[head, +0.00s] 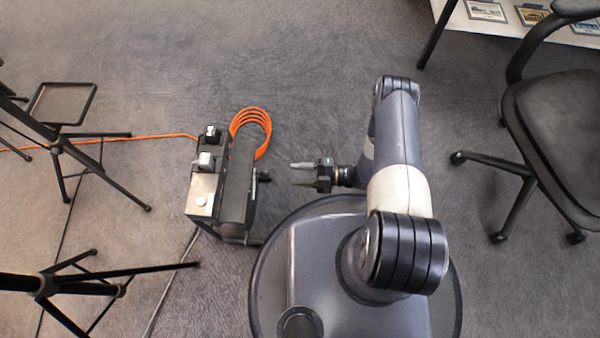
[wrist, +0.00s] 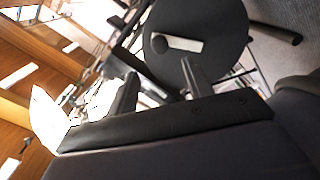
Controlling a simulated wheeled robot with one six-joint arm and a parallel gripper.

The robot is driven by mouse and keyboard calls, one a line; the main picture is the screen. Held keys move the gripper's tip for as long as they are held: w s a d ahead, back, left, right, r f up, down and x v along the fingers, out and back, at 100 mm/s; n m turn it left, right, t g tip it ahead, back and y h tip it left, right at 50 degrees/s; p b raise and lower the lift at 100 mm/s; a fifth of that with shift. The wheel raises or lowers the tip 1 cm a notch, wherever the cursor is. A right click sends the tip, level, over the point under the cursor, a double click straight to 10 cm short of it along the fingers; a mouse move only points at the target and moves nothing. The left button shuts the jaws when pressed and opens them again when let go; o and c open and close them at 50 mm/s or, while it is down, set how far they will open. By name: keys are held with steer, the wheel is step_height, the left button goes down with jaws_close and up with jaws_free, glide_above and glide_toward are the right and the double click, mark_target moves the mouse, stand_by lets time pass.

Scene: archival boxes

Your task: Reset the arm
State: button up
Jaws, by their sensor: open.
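My gripper (head: 302,174) is in the middle of the head view, at the end of my folded arm, with its fingers pointing left. Its two fingers are apart and nothing shows between them. In the wrist view my gripper (wrist: 158,85) also shows with its fingers spread. A black and metal device (head: 222,180) on a low stand is left of the fingertips, with a gap of floor between. A dark round surface (wrist: 195,38) lies beyond the fingers in the wrist view; I cannot tell what it belongs to.
A coiled orange cable (head: 252,128) hangs behind the device. Black tripod legs (head: 100,287) and a small tray stand (head: 62,103) are at the left. An office chair (head: 555,120) is at the right. A table with pictures (head: 508,22) is at the top right. Grey carpet (head: 310,70) is clear ahead.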

mark_target(267, 173)
steer(key=shift+a, duration=0.1)
stand_by(0.6)
steer(key=a, duration=0.3)
steer(key=a+b, duration=0.1)
steer(key=a, duration=0.3)
steer(key=a+b, duration=0.1)
steer(key=a, duration=0.2)
steer(key=shift+w+a+f, duration=0.3)
steer(key=shift+w, duration=0.05)
steer(key=shift+d, duration=0.1)
